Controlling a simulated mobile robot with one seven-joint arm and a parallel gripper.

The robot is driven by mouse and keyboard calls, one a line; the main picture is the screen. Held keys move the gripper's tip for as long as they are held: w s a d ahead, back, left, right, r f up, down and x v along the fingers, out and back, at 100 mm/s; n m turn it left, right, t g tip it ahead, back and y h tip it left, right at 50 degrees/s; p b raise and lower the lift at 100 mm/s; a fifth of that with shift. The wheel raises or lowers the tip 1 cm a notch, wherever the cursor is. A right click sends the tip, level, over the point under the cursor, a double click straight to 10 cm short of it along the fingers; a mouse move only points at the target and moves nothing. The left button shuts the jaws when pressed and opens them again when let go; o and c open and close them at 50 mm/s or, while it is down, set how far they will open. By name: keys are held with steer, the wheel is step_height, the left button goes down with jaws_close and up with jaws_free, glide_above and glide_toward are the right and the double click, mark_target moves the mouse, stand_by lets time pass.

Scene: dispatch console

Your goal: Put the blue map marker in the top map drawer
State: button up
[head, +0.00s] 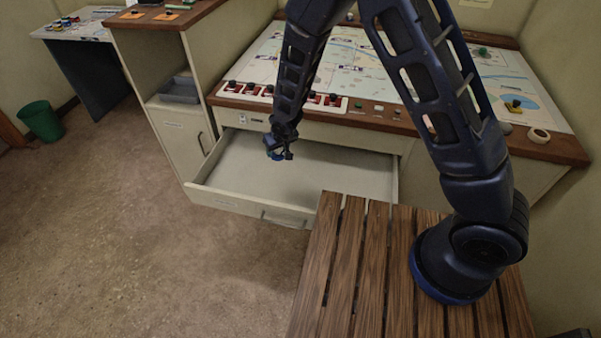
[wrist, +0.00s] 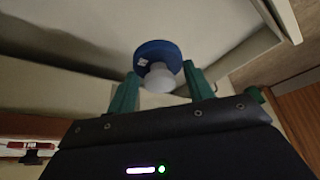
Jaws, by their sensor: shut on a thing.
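The blue map marker (wrist: 158,52) is a round blue disc with a pale knob. It shows in the wrist view between the two green fingers of my gripper (wrist: 160,88), which is shut on the pale knob. In the head view my gripper (head: 280,152) is over the left part of the open top map drawer (head: 330,178). The marker shows there only as a small blue patch (head: 274,154). The drawer is pulled out and its visible floor is bare. I cannot tell whether the marker touches the drawer floor.
The map console (head: 400,118) stands behind the drawer, with a row of red and black switches (head: 285,94) along its front. A grey tray (head: 180,90) sits on a shelf at the left. A slatted wooden surface (head: 350,265) is at the front. A green bin (head: 40,121) stands far left.

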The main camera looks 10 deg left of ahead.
mark_target(280, 187)
step_height(280, 187, down, 20)
steer(key=shift+f, duration=0.1)
stand_by(0.8)
steer(key=shift+f, duration=0.15)
steer(key=o, duration=1)
steer(key=v, duration=1.2)
